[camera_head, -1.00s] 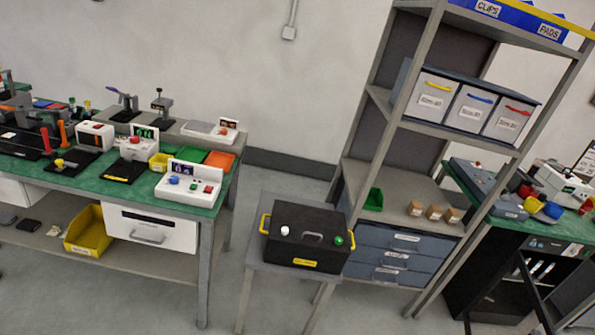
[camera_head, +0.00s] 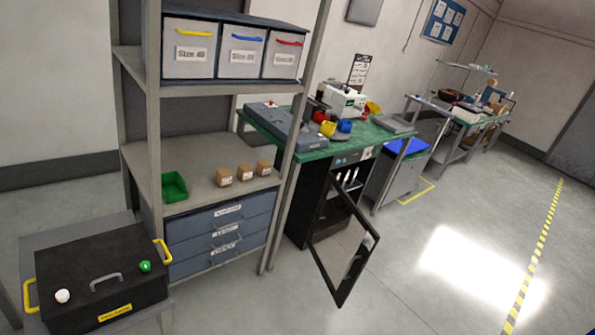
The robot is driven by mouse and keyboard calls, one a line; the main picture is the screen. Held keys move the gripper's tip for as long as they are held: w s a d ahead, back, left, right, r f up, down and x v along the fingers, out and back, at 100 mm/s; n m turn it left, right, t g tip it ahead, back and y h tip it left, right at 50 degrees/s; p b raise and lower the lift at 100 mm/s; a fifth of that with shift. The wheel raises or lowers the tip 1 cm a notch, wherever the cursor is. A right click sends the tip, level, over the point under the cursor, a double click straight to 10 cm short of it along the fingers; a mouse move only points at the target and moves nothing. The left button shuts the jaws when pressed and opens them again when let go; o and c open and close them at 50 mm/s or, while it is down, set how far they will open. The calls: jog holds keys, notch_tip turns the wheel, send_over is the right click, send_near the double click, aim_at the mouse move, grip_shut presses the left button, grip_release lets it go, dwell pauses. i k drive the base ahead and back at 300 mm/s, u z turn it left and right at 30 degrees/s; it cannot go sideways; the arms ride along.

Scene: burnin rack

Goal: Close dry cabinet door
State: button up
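The dry cabinet (camera_head: 305,205) is a black cabinet under the green-topped bench, right of the shelf rack. Its door (camera_head: 344,250) has a dark frame and a see-through pane, and it stands swung open out over the floor. A small handle shows near the door's free edge (camera_head: 369,241). Several light, upright items show inside the cabinet's upper part. The lower inside is partly hidden by the door. My gripper is not in view.
The grey shelf rack (camera_head: 150,118) with labelled bins and blue drawers (camera_head: 220,240) stands left of the cabinet. A black case (camera_head: 100,270) sits on a small table at the lower left. A blue-topped grey cabinet (camera_head: 400,172) stands right. Floor in front is clear.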

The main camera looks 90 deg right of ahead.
aim_at(357, 263)
jog(key=z, duration=0.3)
jog(key=i, duration=0.1)
jog(key=z, duration=2.6)
jog(key=i, duration=1)
jog(key=u, duration=0.15)
jog(key=k, duration=0.1)
jog(key=z, duration=0.2)
jog(key=k, duration=0.3)
jog(key=u, duration=0.3)
jog(key=i, duration=0.95)
jog(key=z, duration=0.45)
